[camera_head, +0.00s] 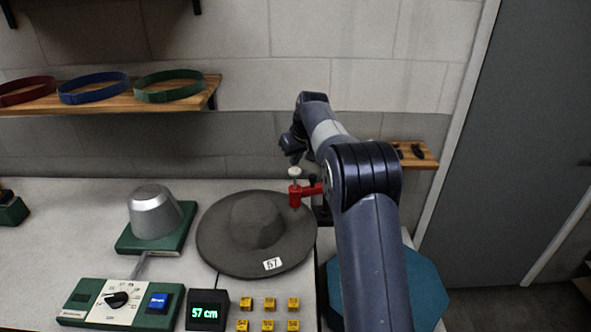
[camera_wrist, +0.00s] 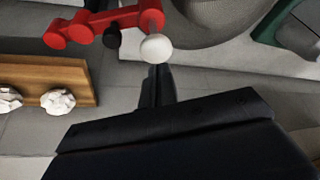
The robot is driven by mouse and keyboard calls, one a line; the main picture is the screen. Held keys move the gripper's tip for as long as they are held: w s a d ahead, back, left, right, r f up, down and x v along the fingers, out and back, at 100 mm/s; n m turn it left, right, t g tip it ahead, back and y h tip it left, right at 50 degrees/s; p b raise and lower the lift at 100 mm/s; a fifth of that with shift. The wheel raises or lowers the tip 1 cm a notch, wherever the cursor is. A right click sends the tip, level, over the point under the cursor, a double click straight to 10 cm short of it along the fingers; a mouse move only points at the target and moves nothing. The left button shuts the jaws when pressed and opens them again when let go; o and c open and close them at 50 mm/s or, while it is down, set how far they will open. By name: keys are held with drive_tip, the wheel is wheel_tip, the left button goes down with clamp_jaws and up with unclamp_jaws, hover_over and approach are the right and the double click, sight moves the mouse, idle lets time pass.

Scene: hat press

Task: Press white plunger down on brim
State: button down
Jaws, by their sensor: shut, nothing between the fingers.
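The white plunger knob (camera_head: 294,171) tops a red clamp (camera_head: 300,194) at the right edge of the grey hat's brim (camera_head: 220,245). In the wrist view the white knob (camera_wrist: 155,47) shows just beyond my fingertips, with the red arm (camera_wrist: 100,24) to its left. My gripper (camera_head: 293,156) is shut and empty, with its tips close to the knob; it also shows in the wrist view (camera_wrist: 157,72). I cannot tell whether the tips touch the knob. The hat lies flat with a "57" tag (camera_head: 272,264) on its brim. The plunger's lower end is hard to make out.
A silver dome (camera_head: 153,212) on a green base stands left of the hat. A control box (camera_head: 120,303), a "57 cm" display (camera_head: 207,310) and several yellow blocks (camera_head: 268,304) line the front. A wooden wall shelf (camera_head: 414,155) is behind my arm.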

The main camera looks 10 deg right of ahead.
sight(297, 171)
drive_tip(key=shift+f, duration=0.2)
idle(0.6)
drive_tip(key=shift+f+b, duration=1.55)
drive_tip(key=shift+f, duration=1)
drive_tip(key=shift+s+f, duration=0.15)
wheel_tip(297, 171, up, 9)
drive_tip(key=p, duration=0.7)
drive_tip(key=shift+f, duration=0.15)
wheel_tip(297, 171, up, 3)
drive_tip(key=shift+f+p, duration=0.15)
drive_tip(key=shift+p, duration=0.4)
